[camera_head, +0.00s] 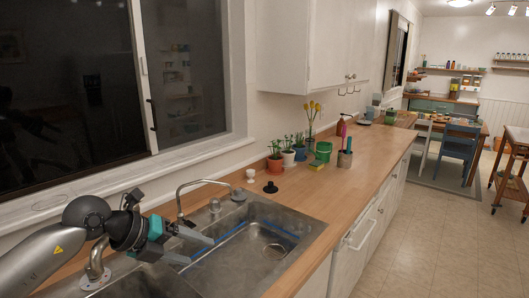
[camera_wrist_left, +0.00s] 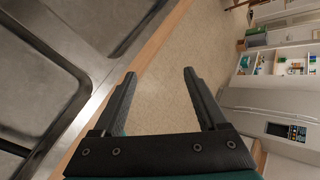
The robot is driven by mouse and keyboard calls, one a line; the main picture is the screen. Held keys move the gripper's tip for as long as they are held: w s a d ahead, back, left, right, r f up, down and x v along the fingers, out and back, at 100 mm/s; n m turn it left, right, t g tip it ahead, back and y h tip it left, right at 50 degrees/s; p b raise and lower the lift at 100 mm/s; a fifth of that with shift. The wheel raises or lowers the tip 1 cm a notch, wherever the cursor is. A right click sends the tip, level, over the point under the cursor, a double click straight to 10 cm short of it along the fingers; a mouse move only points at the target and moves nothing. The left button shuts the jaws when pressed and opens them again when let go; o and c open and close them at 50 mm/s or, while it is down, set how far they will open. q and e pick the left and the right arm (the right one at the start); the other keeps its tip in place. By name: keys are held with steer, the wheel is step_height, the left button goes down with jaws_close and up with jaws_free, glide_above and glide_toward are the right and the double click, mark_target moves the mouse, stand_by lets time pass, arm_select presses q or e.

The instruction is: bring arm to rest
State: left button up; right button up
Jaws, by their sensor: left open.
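My left arm comes in from the lower left in the head view, reaching over the double metal sink (camera_head: 236,270). My left gripper (camera_head: 200,250) is open and empty, its two dark fingers apart above the sink. In the left wrist view the gripper (camera_wrist_left: 159,75) also shows spread fingers with nothing between them. Beyond the fingers there are the sink edge, a wooden counter strip and the floor. My right gripper is not in view.
A curved faucet (camera_head: 182,200) stands close behind the gripper. A fridge (camera_wrist_left: 275,115) shows in the wrist view.

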arm_select(q)
steer(key=s+d+r+n+t+h, duration=0.3)
steer(key=d+r+n+t+h, duration=0.25)
steer(key=d+r+h, duration=0.55)
steer(key=a+f+n+t+y, duration=0.2)
steer(key=a+n+t+y, duration=0.6)
steer(key=n+y, duration=0.5)
steer(key=s+a+f+n+g+y, duration=0.3)
steer(key=a+f+n+y, duration=0.2)
steer(key=f+n+y, duration=0.35)
steer(key=s+d+f+n+g+h, duration=0.1)
steer(key=s+f+n+g+h, duration=0.25)
steer(key=s+f+g, duration=1.35)
steer(key=s+f+t+b, duration=0.1)
steer(key=s+f+b, duration=0.25)
steer(key=f, duration=1.25)
steer(key=s+f+t+b, duration=0.25)
steer(key=s+f, duration=0.25)
steer(key=f, duration=1.1)
steer(key=s+a+f+g+b, duration=0.2)
steer(key=s+f+b, duration=0.3)
steer(key=s+f, duration=1)
step_height(320, 180, down, 3)
steer(key=shift+r+b, duration=0.2)
steer(key=shift+b, duration=0.15)
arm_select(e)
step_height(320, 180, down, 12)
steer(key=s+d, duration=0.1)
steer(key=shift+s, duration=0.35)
